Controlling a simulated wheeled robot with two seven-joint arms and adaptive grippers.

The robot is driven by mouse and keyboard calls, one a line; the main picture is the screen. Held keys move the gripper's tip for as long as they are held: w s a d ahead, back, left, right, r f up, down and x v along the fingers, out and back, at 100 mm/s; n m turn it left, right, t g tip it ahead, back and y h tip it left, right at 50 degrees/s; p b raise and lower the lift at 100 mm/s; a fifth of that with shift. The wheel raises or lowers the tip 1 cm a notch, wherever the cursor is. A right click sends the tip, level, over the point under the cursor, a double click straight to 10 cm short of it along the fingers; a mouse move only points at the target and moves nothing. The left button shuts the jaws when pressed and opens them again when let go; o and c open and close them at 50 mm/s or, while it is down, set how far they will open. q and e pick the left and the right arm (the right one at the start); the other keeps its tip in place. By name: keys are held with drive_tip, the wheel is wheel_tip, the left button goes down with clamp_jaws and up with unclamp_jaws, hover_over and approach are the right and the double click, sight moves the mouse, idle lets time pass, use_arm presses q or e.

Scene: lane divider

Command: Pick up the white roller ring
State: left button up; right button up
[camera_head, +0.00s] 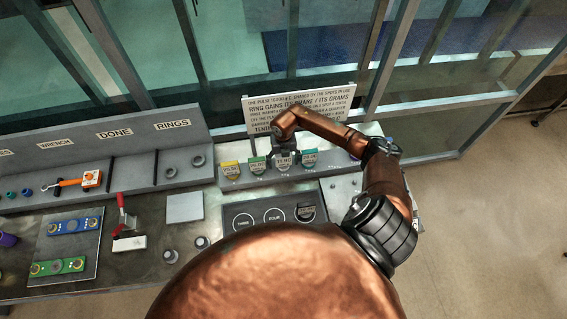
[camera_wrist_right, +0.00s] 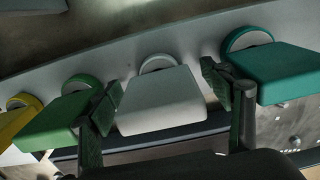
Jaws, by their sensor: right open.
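The white roller ring (camera_wrist_right: 160,104) stands in a row on the grey rack, with a pale ring behind its white block-shaped front. In the head view the white ring (camera_head: 284,164) is partly covered by my right gripper (camera_head: 286,147), which is above it. In the right wrist view my right gripper (camera_wrist_right: 165,98) is open, one dark finger on each side of the white block. The left finger lies between the white and green blocks, the right one between white and teal. I cannot tell whether the fingers touch the block. My left gripper is not in view.
Close neighbours are the green ring (camera_wrist_right: 62,120), the teal ring (camera_wrist_right: 285,72) and the yellow ring (camera_wrist_right: 20,118). A sign board (camera_head: 300,103) stands behind the row. A dark panel with round marks (camera_head: 240,222) lies in front. A red-handled clamp (camera_head: 124,215) is further left.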

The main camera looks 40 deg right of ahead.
drive_tip(key=shift+f, duration=0.15)
drive_tip(key=c, duration=1.4)
